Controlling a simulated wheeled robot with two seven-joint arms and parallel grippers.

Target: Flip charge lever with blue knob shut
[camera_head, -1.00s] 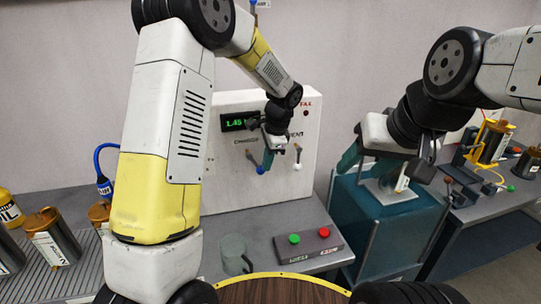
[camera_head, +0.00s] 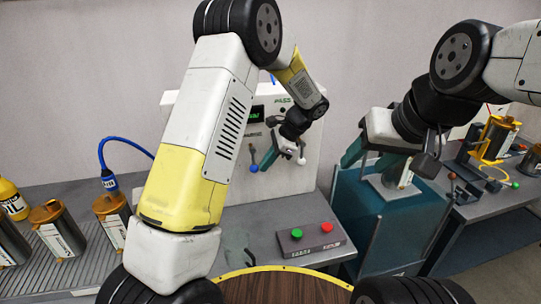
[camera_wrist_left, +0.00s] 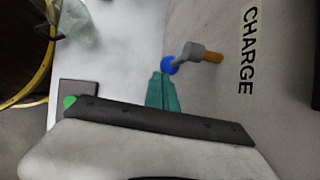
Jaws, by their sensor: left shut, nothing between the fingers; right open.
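The blue knob (camera_head: 253,168) sits at the low end of the charge lever on the front of the white panel box (camera_head: 307,176). In the left wrist view the blue knob (camera_wrist_left: 168,65) is on a grey lever arm (camera_wrist_left: 193,51) with an orange-brown pivot, beside the word CHARGE. My left gripper (camera_wrist_left: 160,76) is shut and empty, its teal fingertips right by the knob; I cannot tell whether they touch. In the head view my arm crosses the panel and partly hides it. My right gripper (camera_head: 367,153) is open and empty, right of the panel.
A second lever has a white knob (camera_head: 301,161). A button box (camera_head: 312,240) with green and red buttons lies on the bench below. Metal canisters (camera_head: 56,230) and a blue hose (camera_head: 122,143) are at left.

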